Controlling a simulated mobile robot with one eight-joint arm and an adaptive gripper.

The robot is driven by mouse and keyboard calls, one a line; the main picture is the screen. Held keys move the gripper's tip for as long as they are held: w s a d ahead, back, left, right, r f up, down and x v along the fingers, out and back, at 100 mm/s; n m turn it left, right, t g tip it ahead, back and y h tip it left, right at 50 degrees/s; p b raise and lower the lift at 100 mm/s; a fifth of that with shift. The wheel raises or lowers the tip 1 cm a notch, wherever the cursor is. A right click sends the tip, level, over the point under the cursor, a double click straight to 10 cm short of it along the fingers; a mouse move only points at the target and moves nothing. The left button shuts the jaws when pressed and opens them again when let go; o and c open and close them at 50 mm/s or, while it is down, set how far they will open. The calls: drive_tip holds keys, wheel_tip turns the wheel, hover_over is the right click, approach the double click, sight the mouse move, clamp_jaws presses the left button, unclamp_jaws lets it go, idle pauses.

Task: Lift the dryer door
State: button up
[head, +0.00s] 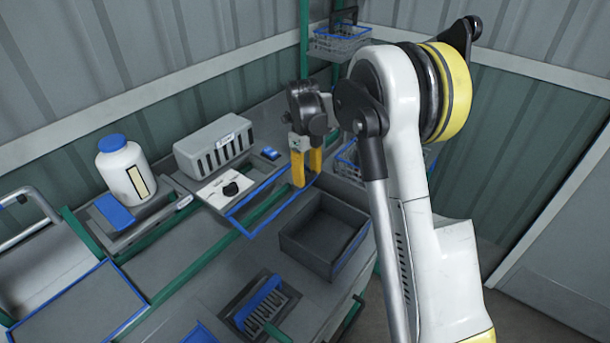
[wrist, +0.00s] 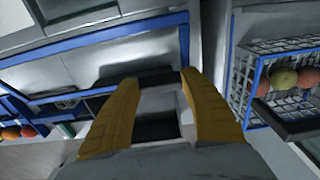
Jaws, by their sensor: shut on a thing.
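The dryer is a grey unit with a vented box (head: 213,143) and a white control panel (head: 224,188) with a black knob, at centre left in the head view. A blue-edged front (head: 262,208) shows beside the panel. My gripper (head: 306,172) is at its right end, yellow fingers pointing down. In the wrist view my gripper (wrist: 160,77) is shut on a dark bar, seemingly the door handle, in front of a blue-framed grey panel (wrist: 145,55). The fingers hide part of the bar. How far the door is raised I cannot tell.
An open dark bin (head: 322,262) stands in front of my gripper. A white bottle (head: 122,170) stands at left and a blue brush (head: 262,302) lies at the front.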

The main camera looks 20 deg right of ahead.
drive_tip(key=shift+w+a+r+g+h+p, duration=0.15)
drive_tip(key=shift+r+g+h+p, duration=0.35)
drive_tip(key=shift+r+g+h, duration=0.6)
drive_tip(key=shift+g, duration=0.3)
drive_tip(key=o, duration=1.4)
drive_tip(key=shift+o, duration=0.2)
drive_tip(key=v, duration=1.2)
drive_tip(key=shift+r, duration=0.1)
